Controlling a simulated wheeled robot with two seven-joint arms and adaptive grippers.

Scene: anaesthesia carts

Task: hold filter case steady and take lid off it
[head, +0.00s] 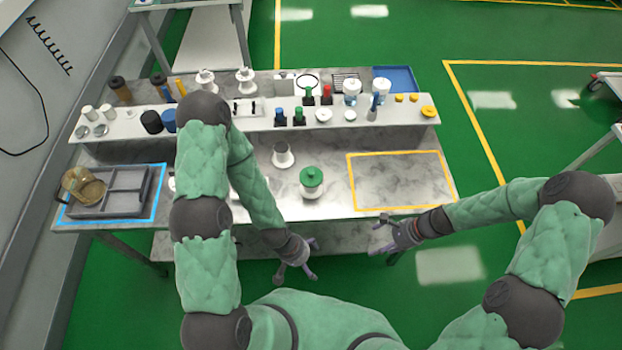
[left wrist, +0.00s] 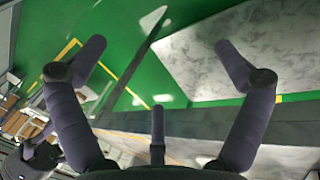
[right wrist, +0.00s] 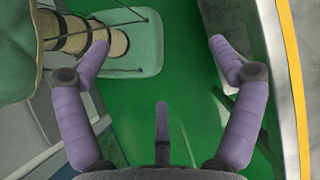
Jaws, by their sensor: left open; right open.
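The filter case (head: 312,191) appears to be the white round container on the marble worktop, upright near the front edge. Its green lid (head: 311,176) sits on top of it. My left gripper (head: 308,262) is open and empty in front of the table edge, below the case in the head view. My right gripper (head: 378,238) is open and empty, to the right of the case and near the front edge. Neither gripper touches the case. Both pairs of open fingers show in the left wrist view (left wrist: 160,75) and right wrist view (right wrist: 155,65); the case is in neither.
A white-based piece with a grey top (head: 283,155) stands behind the case. A yellow-outlined area (head: 400,182) to the right is clear. A grey divided tray (head: 112,207) with a jar (head: 84,187) is at the left. A raised shelf (head: 265,123) holds several small items.

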